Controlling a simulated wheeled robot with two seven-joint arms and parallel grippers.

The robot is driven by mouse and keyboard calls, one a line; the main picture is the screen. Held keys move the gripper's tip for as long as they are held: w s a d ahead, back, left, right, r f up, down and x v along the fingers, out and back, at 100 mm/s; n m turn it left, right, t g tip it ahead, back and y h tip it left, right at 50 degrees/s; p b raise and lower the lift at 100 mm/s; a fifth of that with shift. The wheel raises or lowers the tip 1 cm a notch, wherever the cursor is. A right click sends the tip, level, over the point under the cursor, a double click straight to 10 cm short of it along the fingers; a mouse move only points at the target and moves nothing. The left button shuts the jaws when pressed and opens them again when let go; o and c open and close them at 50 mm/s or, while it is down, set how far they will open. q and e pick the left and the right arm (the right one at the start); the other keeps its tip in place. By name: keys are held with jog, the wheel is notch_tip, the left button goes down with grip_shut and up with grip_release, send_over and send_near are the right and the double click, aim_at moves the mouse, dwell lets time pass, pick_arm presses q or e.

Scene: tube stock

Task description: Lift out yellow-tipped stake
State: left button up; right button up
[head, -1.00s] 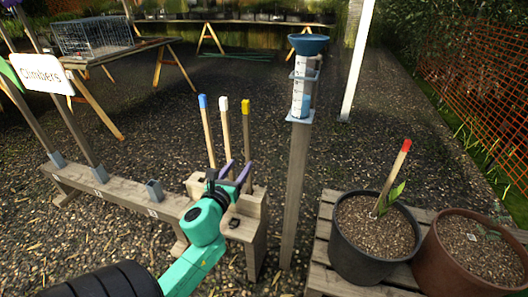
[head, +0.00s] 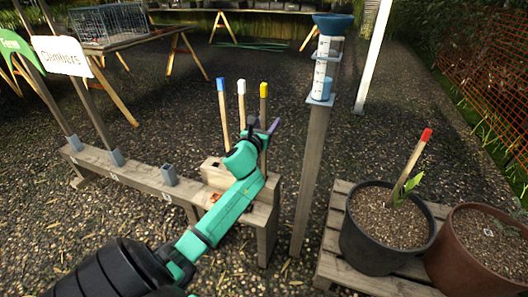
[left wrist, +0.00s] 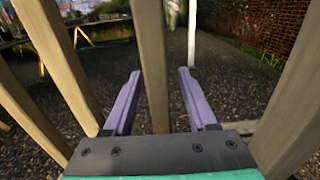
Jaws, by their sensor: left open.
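The yellow-tipped stake (head: 263,104) stands upright in the wooden block (head: 216,173), to the right of the white-tipped stake (head: 241,103) and the blue-tipped stake (head: 223,108). My left gripper (head: 263,124) is open at the yellow-tipped stake, below its tip. In the left wrist view, a bare wooden stake (left wrist: 151,55), apparently this one, runs between the two spread purple fingers of the gripper (left wrist: 156,98), with a gap on each side. The yellow tip is out of that view. My right gripper is not in view.
A post (head: 312,180) with a rain gauge (head: 324,70) stands close on the right. A pot (head: 372,250) with a red-tipped stake (head: 408,165) stands on a pallet (head: 332,237). A wooden rail with sockets (head: 140,180) lies left. Open gravel is behind the stakes.

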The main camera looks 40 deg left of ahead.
pick_arm(q)
grip_shut()
dwell(1.4)
